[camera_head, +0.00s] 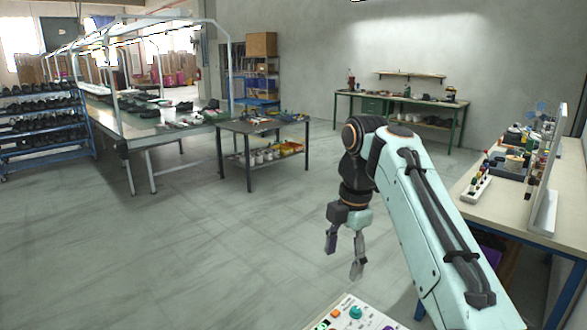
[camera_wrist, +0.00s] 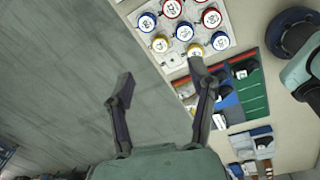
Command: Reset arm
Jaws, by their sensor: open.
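My gripper (camera_head: 345,262) hangs at the end of my mint-green arm in the head view, fingers pointing down over the grey floor. Its two dark fingers are spread apart, with nothing between them. In the wrist view my gripper (camera_wrist: 160,85) is also open and empty. Its left finger is over bare floor. Its right finger overlaps the edge of a light bench top (camera_wrist: 265,50) in that picture. I cannot tell how high the fingers are above the bench.
In the wrist view, a pale board (camera_wrist: 168,62) carries several round colored caps, near a red, blue and green tray (camera_wrist: 253,98). A bench (camera_head: 470,205) stands at right; a control panel (camera_head: 338,312) is at the bottom. A black-topped table (camera_head: 262,125) stands further back. Open floor lies left.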

